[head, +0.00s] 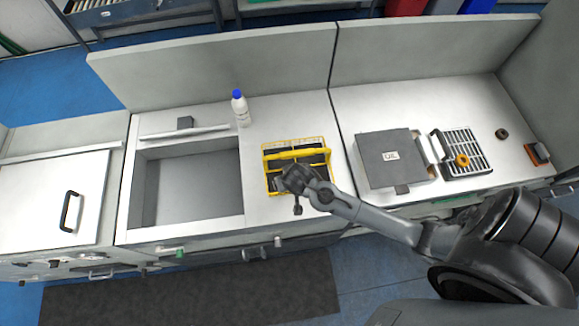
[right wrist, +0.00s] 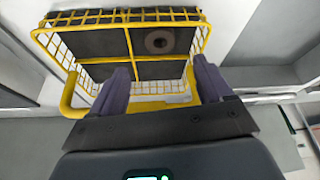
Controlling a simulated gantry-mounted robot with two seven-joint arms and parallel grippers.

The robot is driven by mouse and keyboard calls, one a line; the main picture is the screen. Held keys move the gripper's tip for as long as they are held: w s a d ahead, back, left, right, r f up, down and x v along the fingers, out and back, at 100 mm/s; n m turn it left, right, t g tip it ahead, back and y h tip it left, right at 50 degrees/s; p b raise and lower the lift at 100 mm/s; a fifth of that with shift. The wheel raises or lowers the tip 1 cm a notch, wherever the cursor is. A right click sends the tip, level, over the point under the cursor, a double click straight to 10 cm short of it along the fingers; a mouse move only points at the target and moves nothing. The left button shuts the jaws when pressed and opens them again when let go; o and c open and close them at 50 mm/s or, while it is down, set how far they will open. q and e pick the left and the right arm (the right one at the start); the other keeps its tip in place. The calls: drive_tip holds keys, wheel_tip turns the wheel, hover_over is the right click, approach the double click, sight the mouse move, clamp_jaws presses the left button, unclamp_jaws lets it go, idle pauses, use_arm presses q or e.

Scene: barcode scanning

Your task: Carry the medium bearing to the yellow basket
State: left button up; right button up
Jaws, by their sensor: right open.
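The yellow basket (head: 325,147) stands on the counter right of the sink. In the right wrist view the basket (right wrist: 128,45) fills the upper half. A dark grey ring-shaped bearing (right wrist: 160,40) lies flat in its back right compartment. I cannot tell its size class for sure. My right gripper (head: 288,180) is over the basket's near side, and its two fingers in the right wrist view (right wrist: 160,78) are apart with nothing held between them. My arm hides the basket's near right part in the head view. My left gripper is out of view.
A dark ring (head: 502,134) and an orange ring (head: 461,160), the latter on a slatted tray (head: 468,142), are at the right. A grey box (head: 390,158) stands beside the tray.

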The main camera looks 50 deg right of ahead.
drive_tip(key=s+a+r+n+y, duration=0.1)
drive_tip(key=s+a+r+n, duration=0.1)
drive_tip(key=s+r, duration=0.3)
drive_tip(key=s+a+r+n+y, duration=0.1)
drive_tip(key=s+a+r+n, duration=0.2)
drive_tip(key=s+r+n, duration=0.2)
drive_tip(key=s+r, duration=0.1)
drive_tip(key=s, duration=0.2)
drive_tip(key=shift+s, duration=0.4)
drive_tip(key=shift+r, duration=0.1)
